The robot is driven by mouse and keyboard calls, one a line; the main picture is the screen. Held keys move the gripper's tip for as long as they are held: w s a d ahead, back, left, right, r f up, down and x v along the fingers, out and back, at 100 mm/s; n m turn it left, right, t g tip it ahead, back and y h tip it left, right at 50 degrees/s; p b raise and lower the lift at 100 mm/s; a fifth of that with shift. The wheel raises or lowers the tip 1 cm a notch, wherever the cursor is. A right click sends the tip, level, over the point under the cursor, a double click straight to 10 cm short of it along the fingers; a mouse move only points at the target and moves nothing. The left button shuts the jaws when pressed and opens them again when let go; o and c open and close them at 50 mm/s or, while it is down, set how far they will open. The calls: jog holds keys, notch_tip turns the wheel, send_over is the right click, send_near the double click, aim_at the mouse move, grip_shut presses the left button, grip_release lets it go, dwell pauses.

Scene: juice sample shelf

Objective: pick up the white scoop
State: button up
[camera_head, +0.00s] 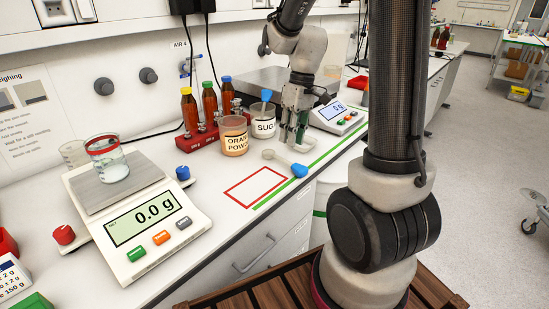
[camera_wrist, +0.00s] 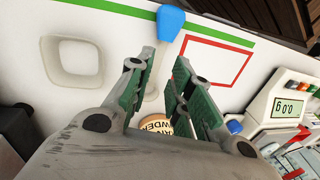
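The white scoop (camera_head: 282,160) lies on the white counter, its pale bowl to the left and its blue handle end (camera_head: 299,170) to the right. In the wrist view its blue end (camera_wrist: 170,24) shows just beyond my fingertips, and its pale shaft runs down between the fingers; the bowl is mostly hidden there. My gripper (camera_head: 292,143) points down close to the scoop, on its far side in the head view. In the wrist view my gripper (camera_wrist: 161,70) has its two green-padded fingers apart, with nothing held. Its height above the counter is hard to tell.
The orange powder jar (camera_head: 235,139) and sugar jar (camera_head: 263,127) stand close left of my gripper. A bottle rack (camera_head: 198,138) is behind them. Balances stand left (camera_head: 140,230) and right (camera_head: 338,117). A red outlined area (camera_head: 255,187) is empty. A pale square dish (camera_wrist: 72,62) sits nearby.

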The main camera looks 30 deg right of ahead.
aim_at(283, 162)
jog(key=f, duration=0.2)
jog(key=a+f, duration=0.1)
jog(key=f, duration=0.4)
jog(key=shift+s+a+f, duration=0.1)
jog(key=shift+a+f, duration=0.05)
jog(key=shift+a, duration=0.1)
grip_shut()
